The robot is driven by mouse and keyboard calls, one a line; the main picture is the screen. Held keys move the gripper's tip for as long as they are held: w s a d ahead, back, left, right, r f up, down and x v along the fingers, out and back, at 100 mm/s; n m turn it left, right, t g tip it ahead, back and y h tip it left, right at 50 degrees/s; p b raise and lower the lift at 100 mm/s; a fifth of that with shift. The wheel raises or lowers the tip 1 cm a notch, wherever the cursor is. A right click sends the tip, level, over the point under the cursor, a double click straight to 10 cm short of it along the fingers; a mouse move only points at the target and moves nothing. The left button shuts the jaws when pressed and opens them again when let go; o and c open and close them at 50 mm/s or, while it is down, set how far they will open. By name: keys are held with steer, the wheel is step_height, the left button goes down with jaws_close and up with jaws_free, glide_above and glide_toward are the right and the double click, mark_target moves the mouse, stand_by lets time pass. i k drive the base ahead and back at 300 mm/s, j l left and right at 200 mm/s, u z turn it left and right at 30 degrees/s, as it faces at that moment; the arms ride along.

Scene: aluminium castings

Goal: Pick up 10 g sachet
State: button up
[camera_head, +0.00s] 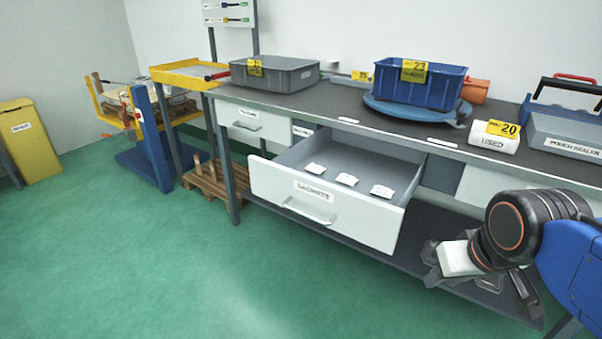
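Three small white sachets lie apart in the open drawer labelled "SACHETS" (327,208): a left one (315,168), a middle one (346,180) and a right one (382,191). Their print is too small to read, so I cannot tell which is 10 g. My gripper (482,286) is at the lower right, to the right of the drawer and apart from it, pointing down. Its dark fingers look spread apart, with no sachet visible between them. A pale block beside the left finger looks like part of my wrist.
The bench top (335,104) carries a grey lidded bin (275,75), a blue crate (420,85) on a round blue turntable (385,107), a "USED" box (497,140) and a pouch sealer (565,135). A closed drawer (252,122) is left of the open one.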

mark_target(344, 178)
steer(key=i+j+z, duration=0.2)
steer(key=j+z, duration=0.15)
steer(key=j, duration=0.55)
steer(key=j+z, duration=0.35)
steer(key=j, duration=0.55)
